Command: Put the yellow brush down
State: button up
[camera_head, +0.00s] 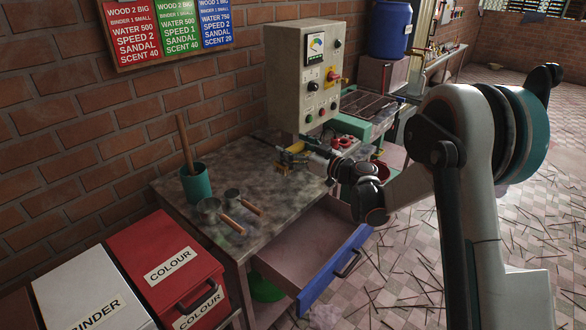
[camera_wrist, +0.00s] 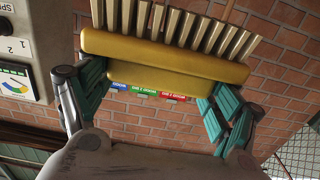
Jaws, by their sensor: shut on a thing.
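The yellow brush (camera_wrist: 165,58) has a yellow block and a row of pale bristles. In the wrist view it is between the two teal fingers of my gripper (camera_wrist: 152,88), which is shut on the block. In the head view the brush (camera_head: 293,149) shows small and partly covered by my gripper (camera_head: 297,159), near the right side of the worn grey table (camera_head: 228,168), in front of the control box. I cannot tell whether the brush touches the tabletop.
The control box (camera_head: 306,75) rises behind my gripper. An open drawer (camera_head: 318,240) juts out in front. The tabletop's middle is bare.

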jog(key=shift+r, duration=0.1)
dwell(0.3)
notch_tip(320, 180, down, 20)
jog(key=b, duration=0.7)
jog(key=shift+r, duration=0.25)
jog(key=o, duration=1.2)
jog(key=shift+c, duration=0.2)
jog(key=shift+f, duration=0.2)
